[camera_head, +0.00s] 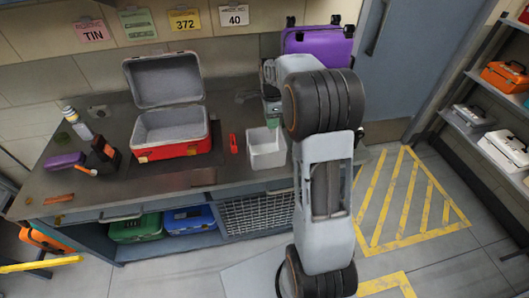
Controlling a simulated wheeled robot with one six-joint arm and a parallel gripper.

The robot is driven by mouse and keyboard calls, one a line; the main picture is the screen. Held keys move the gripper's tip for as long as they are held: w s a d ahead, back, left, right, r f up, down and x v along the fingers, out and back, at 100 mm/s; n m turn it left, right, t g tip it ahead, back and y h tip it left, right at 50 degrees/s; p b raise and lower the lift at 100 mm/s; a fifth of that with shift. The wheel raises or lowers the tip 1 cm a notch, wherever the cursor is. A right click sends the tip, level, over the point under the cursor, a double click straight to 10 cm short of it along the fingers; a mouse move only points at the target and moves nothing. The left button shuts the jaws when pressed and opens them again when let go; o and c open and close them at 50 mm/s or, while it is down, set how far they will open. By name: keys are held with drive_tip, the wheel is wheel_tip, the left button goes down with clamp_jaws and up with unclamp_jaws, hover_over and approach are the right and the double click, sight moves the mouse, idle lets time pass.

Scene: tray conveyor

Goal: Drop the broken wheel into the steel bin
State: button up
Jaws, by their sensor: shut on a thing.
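My arm reaches up from the bottom and bends left over the back of the workbench. My gripper (271,106) shows only in part, small and dark, beside the black arm joint, just above and behind a pale grey square bin (266,157). This open-topped bin, the likeliest steel bin, stands upright on the bench and looks empty. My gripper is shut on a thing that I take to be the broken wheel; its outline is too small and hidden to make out. A purple suitcase (318,42) with small black wheels stands behind my arm.
An open red case (172,152) with grey lining stands left of the bin, with a small red item (233,143) between them. A bottle (77,122), a dark holder (103,154) and a purple case (65,161) are farther left. Shelves (478,120) stand at right.

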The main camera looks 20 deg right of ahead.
drive_tip(key=shift+f+b, duration=1.1)
drive_tip(key=shift+f, duration=0.65)
drive_tip(key=o, duration=1)
drive_tip(key=shift+r, duration=0.1)
wheel_tip(320, 180, up, 14)
drive_tip(key=shift+f+p, duration=0.1)
drive_tip(key=shift+p, duration=0.3)
